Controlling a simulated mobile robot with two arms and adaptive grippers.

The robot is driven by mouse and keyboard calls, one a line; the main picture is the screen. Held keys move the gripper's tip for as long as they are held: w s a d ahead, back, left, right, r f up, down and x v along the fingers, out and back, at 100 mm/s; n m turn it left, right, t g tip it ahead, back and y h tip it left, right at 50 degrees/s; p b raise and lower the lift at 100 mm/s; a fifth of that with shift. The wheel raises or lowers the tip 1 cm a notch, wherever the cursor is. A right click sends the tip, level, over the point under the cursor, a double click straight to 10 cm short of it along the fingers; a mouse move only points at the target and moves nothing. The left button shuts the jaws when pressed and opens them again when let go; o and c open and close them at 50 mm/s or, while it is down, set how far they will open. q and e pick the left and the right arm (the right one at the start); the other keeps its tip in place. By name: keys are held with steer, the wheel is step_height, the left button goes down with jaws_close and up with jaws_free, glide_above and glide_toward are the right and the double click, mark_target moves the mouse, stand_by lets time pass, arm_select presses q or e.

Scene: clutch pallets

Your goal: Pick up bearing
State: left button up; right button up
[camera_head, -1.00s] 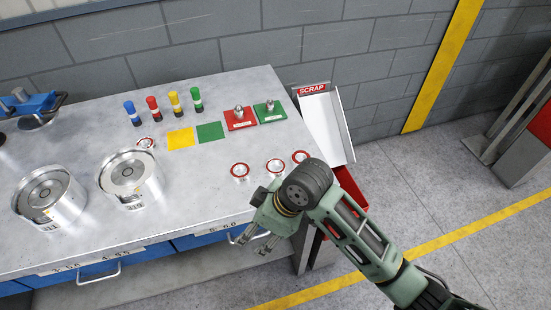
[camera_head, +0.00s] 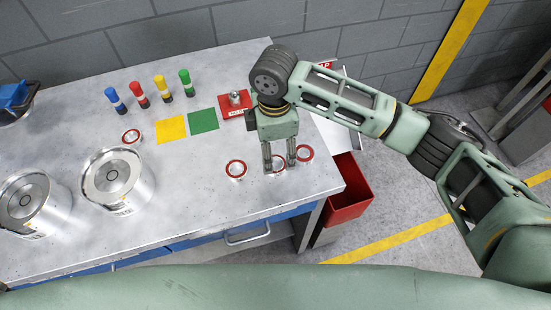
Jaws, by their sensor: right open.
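Several small round bearings with red rims and metallic centres lie on the workbench. Three are grouped near its right end: a left one (camera_head: 236,169), a middle one (camera_head: 277,166) and a right one (camera_head: 305,153). Another bearing (camera_head: 131,137) lies farther left. My right gripper (camera_head: 279,165) points down with its two fingers apart, over the middle bearing. The fingers partly hide that bearing, and I cannot tell whether they touch it. My left gripper is not in view.
A red bin (camera_head: 350,195) hangs beyond the right edge.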

mark_target(275, 165)
steer(key=shift+f+p, duration=0.65)
steer(key=shift+f, duration=0.3)
steer(key=f, duration=0.2)
steer(key=shift+w+f+p, duration=0.2)
steer(key=shift+f+p, duration=0.1)
steer(key=shift+f, duration=0.45)
steer(key=c, duration=1)
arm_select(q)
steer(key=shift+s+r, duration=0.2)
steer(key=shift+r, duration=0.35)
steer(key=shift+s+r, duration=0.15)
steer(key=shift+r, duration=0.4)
arm_select(e)
steer(key=c, duration=0.3)
